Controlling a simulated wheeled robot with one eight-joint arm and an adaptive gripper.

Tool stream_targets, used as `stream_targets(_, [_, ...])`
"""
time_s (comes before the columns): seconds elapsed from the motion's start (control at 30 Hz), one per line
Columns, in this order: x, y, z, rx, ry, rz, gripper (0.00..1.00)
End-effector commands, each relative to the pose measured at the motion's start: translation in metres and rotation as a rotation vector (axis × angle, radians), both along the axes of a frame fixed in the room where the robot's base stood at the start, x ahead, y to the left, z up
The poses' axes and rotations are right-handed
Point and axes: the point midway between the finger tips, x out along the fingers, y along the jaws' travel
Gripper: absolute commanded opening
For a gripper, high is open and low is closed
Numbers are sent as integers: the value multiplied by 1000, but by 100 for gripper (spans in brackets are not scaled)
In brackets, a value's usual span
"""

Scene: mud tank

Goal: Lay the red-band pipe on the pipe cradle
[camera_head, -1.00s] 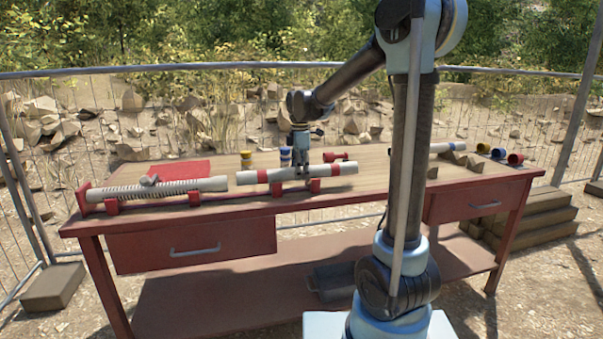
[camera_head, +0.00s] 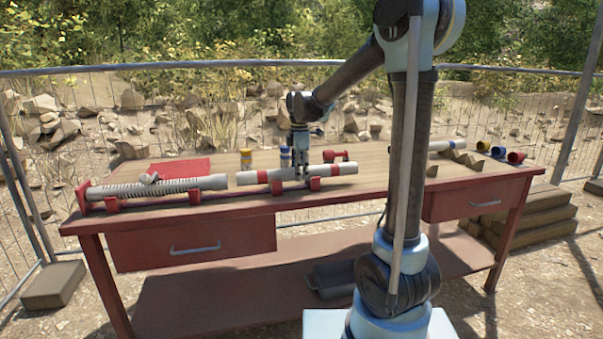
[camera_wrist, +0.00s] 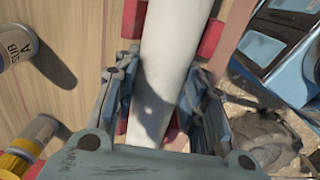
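The red-band pipe (camera_head: 290,173) is a white tube with a red band near each end. It lies level along the table's front, over red supports of the pipe cradle (camera_head: 315,184), and appears to rest on them. My gripper (camera_head: 303,176) is upright at the pipe's middle, between the bands. In the wrist view, the fingers of my gripper (camera_wrist: 160,98) stand on both sides of the white pipe (camera_wrist: 168,60), very close to it. I cannot tell whether they press on it. Red cradle parts (camera_wrist: 212,38) show beside and under the pipe.
A ribbed grey pipe (camera_head: 160,187) lies on red supports to the left, end to end with a small gap. Yellow-banded (camera_head: 246,159) and blue-banded (camera_head: 285,157) pieces stand behind. A red fitting (camera_head: 336,156) lies behind the right end.

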Motion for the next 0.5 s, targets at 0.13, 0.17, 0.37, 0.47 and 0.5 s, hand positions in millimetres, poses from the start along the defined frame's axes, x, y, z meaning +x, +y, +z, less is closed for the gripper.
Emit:
stream_targets(0.13, [0, 0, 0, 0, 0, 0, 62])
stream_targets(0.17, [0, 0, 0, 0, 0, 0, 62])
stream_targets(0.37, [0, 0, 0, 0, 0, 0, 62])
stream_targets(0.47, [0, 0, 1, 0, 0, 0, 62])
stream_targets(0.5, [0, 0, 2, 0, 0, 0, 62])
